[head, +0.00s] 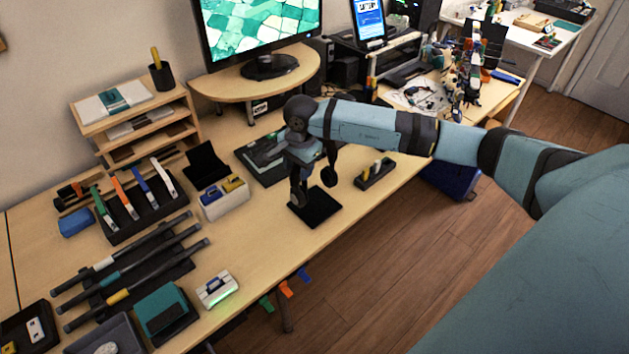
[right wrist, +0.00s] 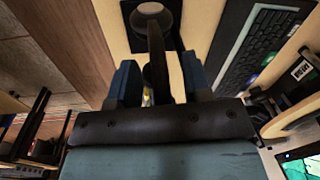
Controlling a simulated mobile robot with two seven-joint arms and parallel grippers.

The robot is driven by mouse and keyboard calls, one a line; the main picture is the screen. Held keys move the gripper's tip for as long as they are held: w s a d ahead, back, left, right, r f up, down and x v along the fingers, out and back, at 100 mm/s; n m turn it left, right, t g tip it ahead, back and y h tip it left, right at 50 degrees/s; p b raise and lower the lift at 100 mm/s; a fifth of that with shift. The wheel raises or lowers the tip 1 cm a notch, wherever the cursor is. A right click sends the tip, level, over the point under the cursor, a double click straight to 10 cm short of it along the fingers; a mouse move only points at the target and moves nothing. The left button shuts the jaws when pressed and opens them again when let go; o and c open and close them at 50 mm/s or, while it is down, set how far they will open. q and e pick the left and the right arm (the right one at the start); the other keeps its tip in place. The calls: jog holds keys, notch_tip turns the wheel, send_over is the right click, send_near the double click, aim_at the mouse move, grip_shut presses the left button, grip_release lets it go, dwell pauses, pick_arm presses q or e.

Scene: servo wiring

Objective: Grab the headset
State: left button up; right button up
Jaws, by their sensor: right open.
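A dark headset (head: 329,176) is upright over a flat black square base (head: 322,208) on the wooden desk, its top partly hidden by my right gripper (head: 302,156). In the right wrist view the dark band of the headset (right wrist: 157,68) runs between the two blue fingers of my right gripper (right wrist: 158,85), with a round dark cup beyond it. The fingers are open, one on each side of the band, with a gap on both sides. Whether a stand holds the headset up is hidden. My left gripper is not in view.
A keyboard (right wrist: 262,48) lies beside the headset in the right wrist view. A small dark holder (head: 375,174) stands to its right, a white box (head: 224,200) to its left. A monitor (head: 258,30) on a raised shelf is behind. The desk in front is clear.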

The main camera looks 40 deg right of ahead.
grip_shut()
jog(key=shift+r, duration=0.15)
